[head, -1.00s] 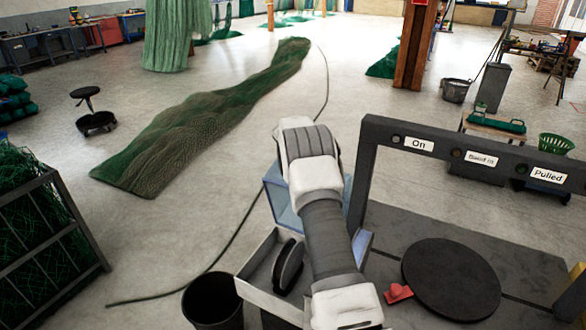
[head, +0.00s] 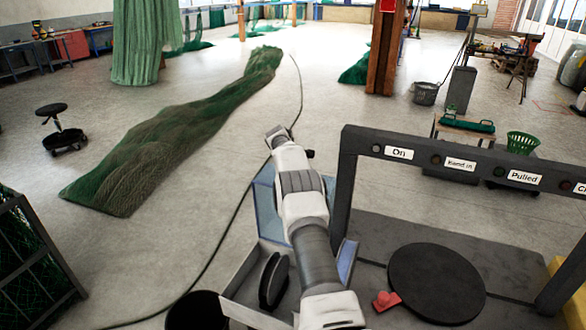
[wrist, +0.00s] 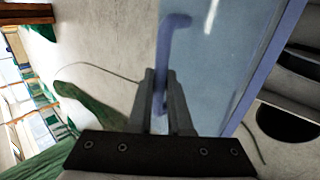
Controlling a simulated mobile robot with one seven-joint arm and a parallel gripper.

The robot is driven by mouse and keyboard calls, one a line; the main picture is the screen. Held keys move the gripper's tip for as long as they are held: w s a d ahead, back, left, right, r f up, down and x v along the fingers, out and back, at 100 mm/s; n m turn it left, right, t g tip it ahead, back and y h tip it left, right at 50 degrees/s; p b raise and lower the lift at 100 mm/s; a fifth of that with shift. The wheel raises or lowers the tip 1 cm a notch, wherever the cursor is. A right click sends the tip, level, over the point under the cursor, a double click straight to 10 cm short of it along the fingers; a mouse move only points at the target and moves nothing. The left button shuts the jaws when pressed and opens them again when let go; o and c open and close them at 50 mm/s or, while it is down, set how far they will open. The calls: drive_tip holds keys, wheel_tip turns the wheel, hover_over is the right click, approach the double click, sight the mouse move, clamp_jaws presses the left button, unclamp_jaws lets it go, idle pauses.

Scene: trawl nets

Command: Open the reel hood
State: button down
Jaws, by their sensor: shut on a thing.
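The reel hood (head: 264,208) is a see-through blue panel, standing raised at the far side of an open grey box (head: 240,285). A black reel (head: 272,280) shows inside the box. In the wrist view the hood's clear panel (wrist: 225,65) fills the upper right, with a bent blue handle (wrist: 172,35) along its edge. My gripper (wrist: 166,80) is shut on this handle, which passes between the fingers. In the head view my arm covers part of the hood and box, and the fingers are hidden.
A dark frame with labelled lights (head: 440,160) stands right of the box. A black round plate (head: 437,283) and a red piece (head: 386,300) lie on the grey surface. A dark bin (head: 195,312) stands at left. A green net (head: 170,145) lies beyond, with bare floor around.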

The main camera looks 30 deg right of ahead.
drive_tip(key=shift+w+d, duration=0.15)
idle(0.4)
drive_tip(key=c, duration=0.8)
unclamp_jaws()
drive_tip(key=shift+c, duration=0.2)
drive_tip(key=b+v, duration=0.2)
drive_tip(key=v, duration=1.5)
drive_tip(key=shift+r, duration=0.2)
